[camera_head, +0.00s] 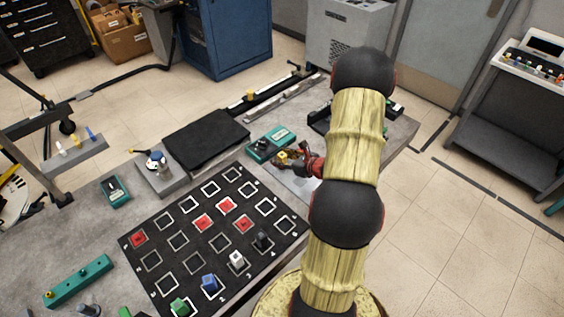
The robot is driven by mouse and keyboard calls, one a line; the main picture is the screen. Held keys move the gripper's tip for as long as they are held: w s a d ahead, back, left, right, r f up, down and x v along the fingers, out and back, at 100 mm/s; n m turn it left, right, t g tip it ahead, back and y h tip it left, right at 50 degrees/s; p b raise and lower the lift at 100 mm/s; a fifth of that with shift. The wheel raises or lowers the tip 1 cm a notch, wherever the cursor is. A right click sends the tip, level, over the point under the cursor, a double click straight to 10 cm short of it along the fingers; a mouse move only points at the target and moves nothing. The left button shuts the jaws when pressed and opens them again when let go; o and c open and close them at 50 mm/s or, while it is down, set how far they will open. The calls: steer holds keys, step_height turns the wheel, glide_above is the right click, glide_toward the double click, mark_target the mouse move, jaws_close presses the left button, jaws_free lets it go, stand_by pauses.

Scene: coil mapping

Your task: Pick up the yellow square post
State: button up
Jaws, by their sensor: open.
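A small yellow block (282,157), which looks like the yellow square post, is beside the green box near the middle of the table. My gripper (287,160) is low over the table at this block, reaching in from the right. Its fingers are small and partly merge with the block, so I cannot tell whether they touch it or stand around it. My jaws are open. My own arm crosses the right half of the view and hides part of the table behind it.
A black board (178,240) with white squares holds red tiles and green, blue, white and black posts along its front edge. A green box (268,144) stands close to my gripper. A black pad (206,137) lies left of it.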

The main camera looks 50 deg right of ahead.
steer(key=shift+c, duration=0.5)
jaws_close()
